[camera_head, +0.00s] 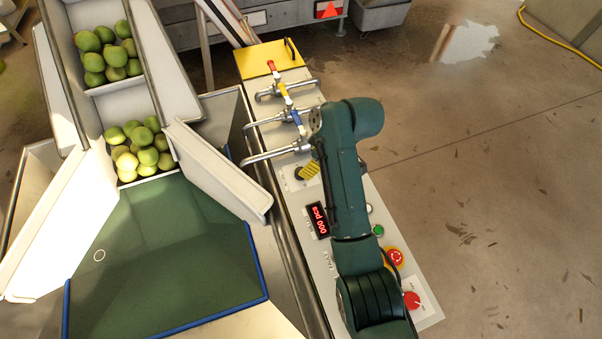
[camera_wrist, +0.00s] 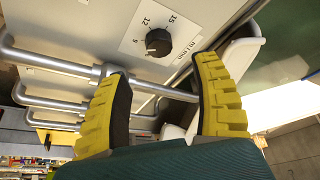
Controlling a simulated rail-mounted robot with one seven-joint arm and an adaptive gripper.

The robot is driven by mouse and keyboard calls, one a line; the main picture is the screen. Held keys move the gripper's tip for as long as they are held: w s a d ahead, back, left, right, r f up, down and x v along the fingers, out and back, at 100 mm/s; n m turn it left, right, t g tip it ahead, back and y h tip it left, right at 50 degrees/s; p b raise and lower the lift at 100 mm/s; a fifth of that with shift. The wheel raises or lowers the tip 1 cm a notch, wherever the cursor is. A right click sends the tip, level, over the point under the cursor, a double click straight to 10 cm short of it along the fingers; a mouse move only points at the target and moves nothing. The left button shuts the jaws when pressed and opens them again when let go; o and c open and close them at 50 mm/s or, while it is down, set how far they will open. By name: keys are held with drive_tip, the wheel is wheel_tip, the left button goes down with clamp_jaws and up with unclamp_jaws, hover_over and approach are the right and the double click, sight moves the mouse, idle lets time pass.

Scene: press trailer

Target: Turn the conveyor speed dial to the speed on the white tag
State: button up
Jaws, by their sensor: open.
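The conveyor speed dial (camera_wrist: 158,42) is a black ribbed knob on a white plate marked 12, 15 and m/min, with a smaller figure at its lower left. I cannot read its pointer clearly. In the head view the dial (camera_head: 299,173) is a small dark knob on the grey panel. My gripper (camera_wrist: 162,65) has yellow ribbed fingers, spread apart and empty. The dial appears beyond the fingertips, between their lines. In the head view only a yellow part of my gripper (camera_head: 310,171) shows, right beside the dial. I cannot make out a separate white speed tag.
Bent metal pipes (camera_head: 275,155) with coloured valve handles stand beyond the dial; they also show left of it in the wrist view (camera_wrist: 60,62). A red counter display (camera_head: 318,219), green button (camera_head: 378,230) and emergency stop (camera_head: 394,258) lie nearer. A fruit chute (camera_head: 222,170) is at left.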

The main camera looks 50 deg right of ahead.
drive_tip(key=b+x, duration=0.2)
drive_tip(key=x, duration=0.6)
drive_tip(key=shift+f, duration=0.15)
clamp_jaws()
